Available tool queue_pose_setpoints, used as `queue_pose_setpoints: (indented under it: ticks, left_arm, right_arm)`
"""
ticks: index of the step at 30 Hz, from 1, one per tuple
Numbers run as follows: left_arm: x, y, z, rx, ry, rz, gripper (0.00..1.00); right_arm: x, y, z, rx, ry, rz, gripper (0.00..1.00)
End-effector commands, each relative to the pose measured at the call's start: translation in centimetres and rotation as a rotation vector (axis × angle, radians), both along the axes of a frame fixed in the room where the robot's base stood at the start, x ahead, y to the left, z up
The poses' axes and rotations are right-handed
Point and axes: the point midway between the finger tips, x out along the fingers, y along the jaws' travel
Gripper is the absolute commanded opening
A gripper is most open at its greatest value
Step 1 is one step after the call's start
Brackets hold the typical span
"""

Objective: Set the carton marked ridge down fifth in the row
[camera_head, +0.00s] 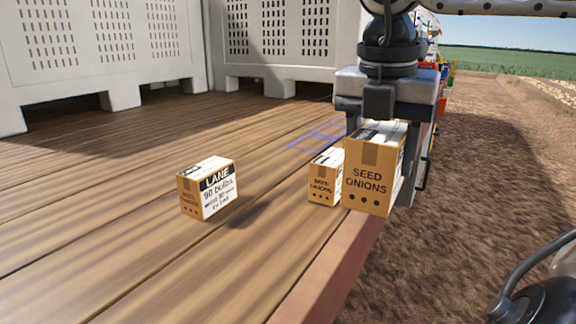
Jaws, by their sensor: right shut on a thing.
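My right gripper (383,112) points down at the right edge of the deck. It is shut on a brown carton (368,180) whose near side reads "SEED ONIONS" above three dots. No "ridge" mark can be read on it from here. A smaller-looking carton (324,182) with "SEED ONIONS" print stands on the deck just left of and behind the held one, partly hidden by it. A carton marked "LANE" (208,188) sits alone farther left. Blue outlines (318,140) are drawn on the deck beyond, partly covered by the gripper. My left gripper is out of view.
The wooden deck (110,240) is clear in front and at left. White slotted bins (100,45) stand along the back. The deck's edge (340,270) drops to bare soil (480,190) at right. Several coloured things (443,80) show behind the gripper.

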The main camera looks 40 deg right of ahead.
Motion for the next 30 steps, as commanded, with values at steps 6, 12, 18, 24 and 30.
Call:
queue_pose_setpoints:
  ticks: [6, 12, 18, 24, 30]
  left_arm:
    - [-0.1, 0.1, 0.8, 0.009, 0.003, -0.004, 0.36]
    - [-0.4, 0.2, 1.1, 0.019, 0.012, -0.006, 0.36]
    - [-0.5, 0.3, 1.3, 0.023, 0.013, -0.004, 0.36]
    - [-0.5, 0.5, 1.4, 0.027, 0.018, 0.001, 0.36]
    - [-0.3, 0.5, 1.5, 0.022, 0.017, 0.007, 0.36]
  right_arm:
    - [2.9, 0.9, -1.0, 0.000, 0.006, -0.026, 0.17]
    - [6.8, 1.9, -2.8, 0.001, 0.006, -0.024, 0.17]
    - [10.2, 2.7, -5.8, 0.000, 0.007, -0.024, 0.17]
    - [12.5, 3.3, -8.5, 0.000, 0.000, -0.024, 0.17]
    - [13.5, 3.5, -9.7, -0.001, -0.001, -0.023, 0.17]
